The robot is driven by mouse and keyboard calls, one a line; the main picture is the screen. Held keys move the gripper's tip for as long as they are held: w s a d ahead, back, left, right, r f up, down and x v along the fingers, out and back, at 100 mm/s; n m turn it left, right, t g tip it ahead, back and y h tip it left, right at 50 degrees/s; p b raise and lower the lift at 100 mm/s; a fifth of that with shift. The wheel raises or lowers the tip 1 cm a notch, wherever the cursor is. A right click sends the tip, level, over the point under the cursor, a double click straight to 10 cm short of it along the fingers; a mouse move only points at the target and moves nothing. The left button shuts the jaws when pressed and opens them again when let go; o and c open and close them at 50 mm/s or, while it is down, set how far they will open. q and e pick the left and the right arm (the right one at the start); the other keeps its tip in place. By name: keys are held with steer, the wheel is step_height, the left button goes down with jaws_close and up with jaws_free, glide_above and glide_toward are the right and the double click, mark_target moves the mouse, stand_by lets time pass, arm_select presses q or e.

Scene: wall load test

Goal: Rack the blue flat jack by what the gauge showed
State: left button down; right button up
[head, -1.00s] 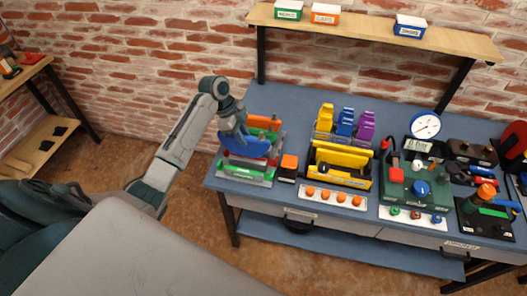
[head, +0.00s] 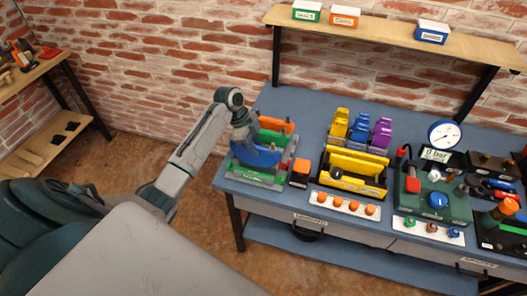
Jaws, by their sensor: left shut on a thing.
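The blue flat jack (head: 257,157) stands in the green-labelled rack (head: 257,180) at the left end of the bench, low among its dividers. A green piece (head: 272,138) and an orange piece (head: 279,124) stand behind it. My left gripper (head: 246,142) is shut on the blue flat jack's upper left part; its fingertips are partly hidden. The round white dial gauge (head: 444,134) stands toward the right, its needle too small to read. The display (head: 436,155) below it seems to read 0 bar. My right gripper is not in view.
A black block with an orange top (head: 300,172) sits close right of the rack. Beyond it are a yellow rack (head: 356,165), yellow, blue and purple pieces (head: 361,130), and a green pump unit (head: 437,200). A shelf (head: 390,38) with small boxes hangs above.

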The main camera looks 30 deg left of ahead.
arm_select(q)
steer(key=shift+f, duration=0.2)
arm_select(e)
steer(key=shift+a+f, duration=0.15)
arm_select(q)
steer(key=shift+f+b, duration=0.3)
steer(key=shift+f, duration=0.45)
steer(key=shift+f+b, duration=0.35)
steer(key=shift+f, duration=0.1)
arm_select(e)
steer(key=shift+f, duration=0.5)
arm_select(q)
steer(key=shift+f, duration=0.4)
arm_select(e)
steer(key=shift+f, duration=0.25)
arm_select(q)
steer(key=shift+f+b, duration=0.4)
steer(key=shift+b, duration=0.05)
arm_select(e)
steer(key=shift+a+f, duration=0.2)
arm_select(q)
steer(key=shift+f+b, duration=0.4)
steer(key=shift+f, duration=0.25)
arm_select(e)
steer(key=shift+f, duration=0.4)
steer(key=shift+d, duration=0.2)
